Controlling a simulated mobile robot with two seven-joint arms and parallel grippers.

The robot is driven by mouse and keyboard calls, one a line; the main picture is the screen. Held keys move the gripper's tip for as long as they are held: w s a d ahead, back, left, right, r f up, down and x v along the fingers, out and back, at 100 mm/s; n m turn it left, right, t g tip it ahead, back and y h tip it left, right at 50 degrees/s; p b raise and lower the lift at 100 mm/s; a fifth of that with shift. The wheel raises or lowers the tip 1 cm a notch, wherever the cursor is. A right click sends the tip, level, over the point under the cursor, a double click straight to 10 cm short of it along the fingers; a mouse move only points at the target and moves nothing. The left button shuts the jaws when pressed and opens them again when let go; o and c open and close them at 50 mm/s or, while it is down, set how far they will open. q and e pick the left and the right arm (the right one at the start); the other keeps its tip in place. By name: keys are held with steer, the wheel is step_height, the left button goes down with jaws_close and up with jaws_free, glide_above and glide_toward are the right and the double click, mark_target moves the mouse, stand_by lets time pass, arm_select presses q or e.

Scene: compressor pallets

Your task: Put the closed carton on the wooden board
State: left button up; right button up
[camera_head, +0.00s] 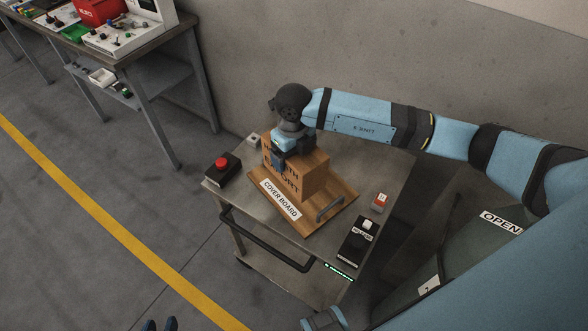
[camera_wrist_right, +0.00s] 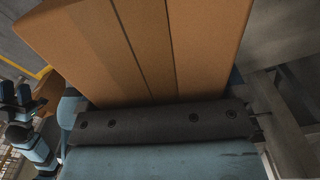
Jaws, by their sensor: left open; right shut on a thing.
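The closed brown carton (camera_head: 312,177), with dark lettering partly hidden, is over the wooden board labelled COVER BOARD (camera_head: 330,205) on the metal cart. Its base appears to meet the board, but I cannot tell if its full weight rests there. My right gripper (camera_head: 281,160) is shut on the carton's left part, and my arm hides some of its top. In the right wrist view the carton (camera_wrist_right: 150,45) fills the upper middle, close against the gripper. My left gripper (camera_head: 161,325) is open and empty at the bottom edge, away from the cart; only its tips show.
The cart top (camera_head: 375,165) also holds a black box with a red button (camera_head: 222,168), a black box with a white switch (camera_head: 356,241) and a small red-and-white item (camera_head: 380,202). A dark container marked OPEN (camera_head: 480,235) stands at right. A workbench (camera_head: 150,60) is at upper left.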

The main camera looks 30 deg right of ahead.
step_height(320, 180, down, 7)
steer(key=shift+r, duration=0.1)
stand_by(0.4)
steer(key=o, duration=1)
steer(key=shift+f, duration=0.2)
steer(key=shift+c, duration=0.2)
steer(key=shift+r, duration=0.3)
steer(key=shift+w+r, duration=0.1)
steer(key=shift+r, duration=0.3)
step_height(320, 180, up, 11)
